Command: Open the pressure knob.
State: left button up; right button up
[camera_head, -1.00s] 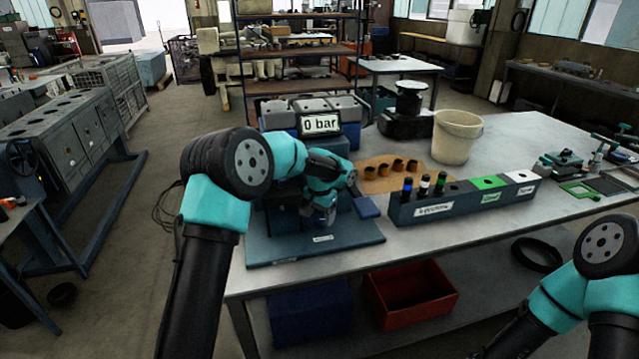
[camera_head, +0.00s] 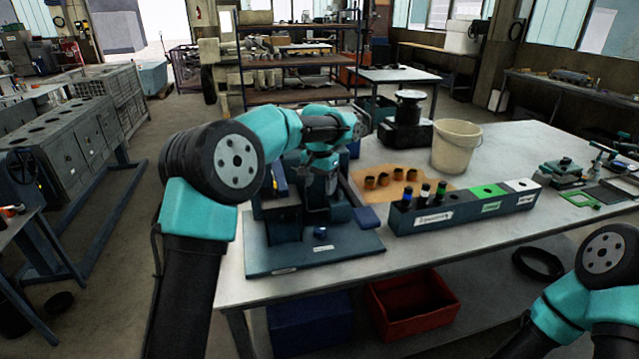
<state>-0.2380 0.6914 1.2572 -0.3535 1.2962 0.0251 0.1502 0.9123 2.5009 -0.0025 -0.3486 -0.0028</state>
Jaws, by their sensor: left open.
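The test stand has a blue-grey base plate (camera_head: 345,250) at the front left of the table. A small blue knob-like piece (camera_head: 320,232) stands on the plate; I cannot tell for sure that it is the pressure knob. A flat blue lever or pad (camera_head: 367,216) sticks out at the stand's right side. My left gripper (camera_head: 321,182) is open and points down above the stand, apart from the blue piece. Its fingertips are hard to tell from the dark stand. My left arm hides the stand's pressure display. My right gripper is out of view; only my right arm shows at lower right.
A long block (camera_head: 465,207) with dark cylinders and coloured squares lies right of the stand. Behind it are a brown mat (camera_head: 440,178) with several small cups and a beige bucket (camera_head: 456,146). A red bin (camera_head: 412,306) sits below. The table's right middle is clear.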

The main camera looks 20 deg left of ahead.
pick_arm(q)
jog(key=m, duration=0.4)
send_over(319, 229)
notch_tip(319, 229, down, 11)
jog(key=shift+d+r, duration=0.1)
jog(key=shift+r, duration=0.05)
jog(key=shift+f, duration=3.7)
jog(key=c, duration=0.9)
